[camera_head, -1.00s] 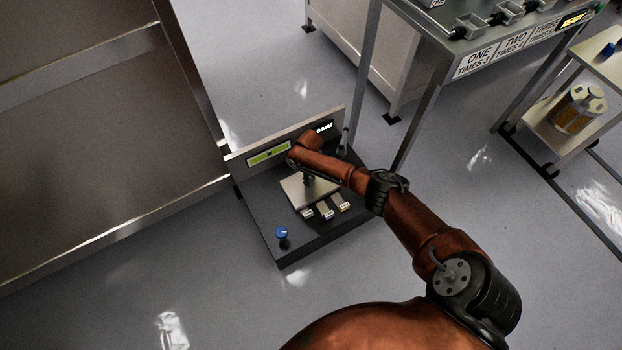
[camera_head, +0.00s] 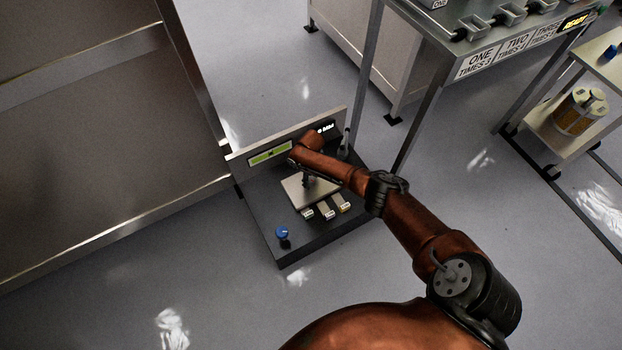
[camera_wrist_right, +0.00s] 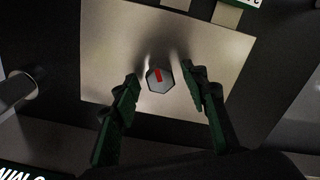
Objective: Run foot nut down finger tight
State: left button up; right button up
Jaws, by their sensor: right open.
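The foot nut (camera_wrist_right: 160,79) is a grey hexagonal piece with a red mark on its top. In the right wrist view it sits on a pale square plate (camera_wrist_right: 105,55), between my two fingertips. My right gripper (camera_wrist_right: 160,88) is open around the nut, with a visible gap on each side. In the head view my right gripper (camera_head: 307,180) is over the plate (camera_head: 296,192) on a dark floor-level base; the nut is hidden there by my arm. My left gripper is not in view.
The base (camera_head: 290,252) carries a blue knob (camera_head: 282,232), several small labelled tabs (camera_head: 326,209) and an upright back panel with a green display (camera_head: 270,152). A large metal cabinet (camera_head: 90,130) stands at left, a labelled bench (camera_head: 490,62) at upper right. Floor in front is clear.

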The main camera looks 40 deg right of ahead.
aim_at(311, 180)
notch_tip(311, 180, up, 12)
dwell(0.7)
jog(key=shift+f, duration=0.1)
dwell(0.3)
